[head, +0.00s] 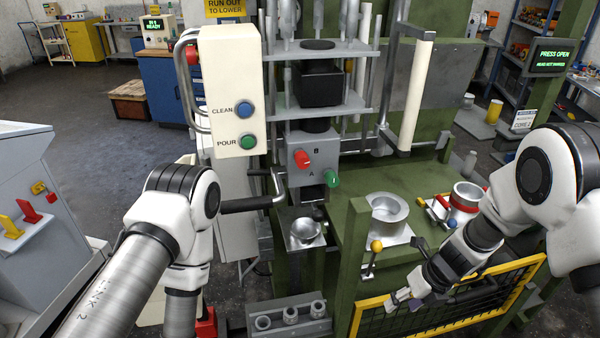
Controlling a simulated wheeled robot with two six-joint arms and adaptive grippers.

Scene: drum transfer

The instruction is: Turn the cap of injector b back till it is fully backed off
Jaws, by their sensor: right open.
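A grey block (313,152) on the front of the green machine carries the letters A and B. A red knob (302,158) sticks out at its upper left, beside the B. A green knob (332,179) sticks out lower right, beside the A. I cannot tell how far either is turned. My right gripper (402,301) is open and empty, low at the front right by the yellow-framed mesh guard, well below and right of the knobs. My left arm reaches in at the left, but its gripper does not show.
A white control box (231,92) with blue and green buttons hangs left of the block. A black-gripped lever (240,205) sits below it. A yellow-framed mesh guard (362,312) and a green post (348,262) stand at the front right. A silver bowl (306,232) lies below the block.

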